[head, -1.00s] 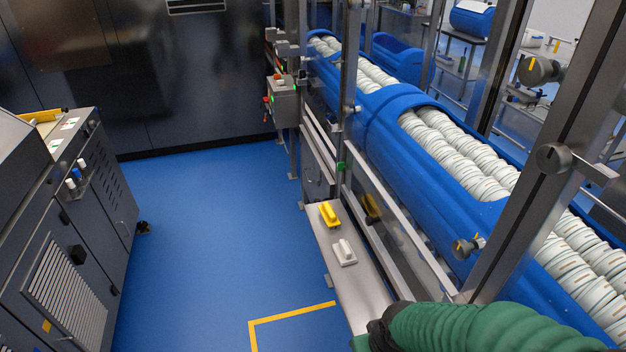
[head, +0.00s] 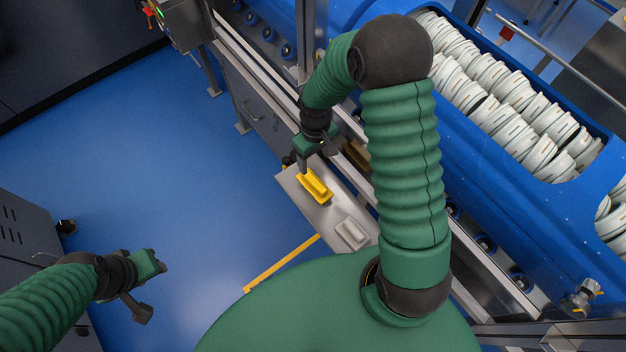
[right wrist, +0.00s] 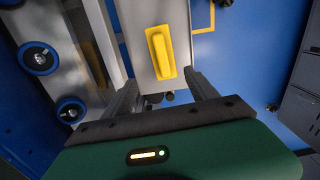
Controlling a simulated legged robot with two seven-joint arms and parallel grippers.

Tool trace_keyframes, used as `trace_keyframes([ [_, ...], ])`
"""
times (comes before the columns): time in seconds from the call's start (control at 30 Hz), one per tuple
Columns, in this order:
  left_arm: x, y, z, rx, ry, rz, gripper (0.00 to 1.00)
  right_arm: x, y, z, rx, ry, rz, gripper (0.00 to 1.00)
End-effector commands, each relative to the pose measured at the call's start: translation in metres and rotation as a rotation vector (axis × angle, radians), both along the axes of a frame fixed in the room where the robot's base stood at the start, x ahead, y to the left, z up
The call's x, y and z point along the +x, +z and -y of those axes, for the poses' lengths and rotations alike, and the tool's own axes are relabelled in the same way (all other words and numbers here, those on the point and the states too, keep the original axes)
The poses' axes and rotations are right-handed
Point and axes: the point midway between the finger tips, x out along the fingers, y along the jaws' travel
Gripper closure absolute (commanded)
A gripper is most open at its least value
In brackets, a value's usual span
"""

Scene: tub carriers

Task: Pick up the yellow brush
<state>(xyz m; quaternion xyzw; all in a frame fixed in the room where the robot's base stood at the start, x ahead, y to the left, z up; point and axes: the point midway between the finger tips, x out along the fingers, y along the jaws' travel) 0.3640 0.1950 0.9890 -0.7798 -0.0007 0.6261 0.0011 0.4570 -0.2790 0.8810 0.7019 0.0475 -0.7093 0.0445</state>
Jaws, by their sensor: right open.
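The yellow brush (head: 314,187) lies on a narrow metal shelf (head: 327,218) beside the conveyor. My right gripper (head: 313,165) is close to the brush's far end, above the shelf. In the right wrist view, the yellow brush (right wrist: 160,52) lies beyond the open, empty fingers (right wrist: 162,80), roughly in line with the space between them. I see no contact with the brush. My left gripper (head: 150,290) is at the lower left over the blue floor, its fingers apart and empty, far from the brush.
A white brush-like block (head: 350,234) lies on the same shelf, nearer to me. The conveyor with blue covers (head: 480,165) and stacked white pieces runs along the right. A metal post (head: 309,45) stands behind my right gripper. A grey cabinet (head: 35,235) stands at left. The blue floor between is clear.

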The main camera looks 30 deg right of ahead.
Motion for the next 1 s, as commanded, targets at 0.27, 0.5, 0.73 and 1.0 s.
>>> trace_keyframes([
  [0.27, -0.001, -0.003, 0.000, 0.000, 0.000, -0.001, 0.64, -0.001, -0.075, -0.002, 0.000, 0.001, -0.006, 0.33],
  [0.5, 0.000, -0.001, 0.000, 0.000, 0.000, -0.001, 0.64, 0.000, -0.105, -0.002, -0.001, 0.000, -0.006, 0.33],
  [0.73, 0.000, 0.003, 0.000, 0.000, 0.000, 0.000, 0.64, -0.005, -0.144, -0.005, -0.001, 0.000, -0.004, 0.33],
  [1.0, 0.000, 0.003, 0.000, 0.000, 0.000, 0.000, 0.64, -0.004, -0.150, -0.004, -0.001, 0.000, -0.002, 0.33],
])
